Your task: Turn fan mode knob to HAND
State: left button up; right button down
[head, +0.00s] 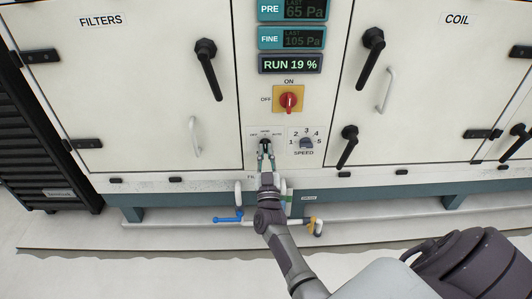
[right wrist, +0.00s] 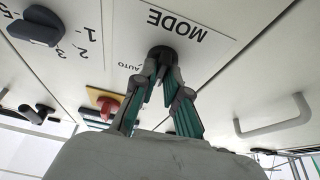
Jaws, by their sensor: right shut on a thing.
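The fan mode knob (head: 265,143) is a small dark knob on a white plate low on the cabinet's middle panel. Small labels stand around its top, too small to read surely in the head view. In the right wrist view the dark knob (right wrist: 162,53) sits beside the word MODE, with AUTO near it. My right gripper (head: 266,155) reaches up from below and is shut on the knob; its green-padded fingers (right wrist: 164,80) also show in the right wrist view. The fingers partly hide the knob, so I cannot tell which label it points to. My left gripper is not in view.
The speed knob (head: 306,143) is close to the right. The red switch (head: 289,101) on a yellow plate is above, under a display reading RUN 19 % (head: 290,64). Black door handles (head: 208,69) flank the panel. A blue-handled pipe valve (head: 228,219) is below.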

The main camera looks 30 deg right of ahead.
jog(key=shift+m, duration=0.4)
jog(key=c, duration=1.2)
grip_release()
jog(key=shift+a+f, duration=0.1)
jog(key=v, duration=0.7)
jog(key=shift+s+a, duration=0.15)
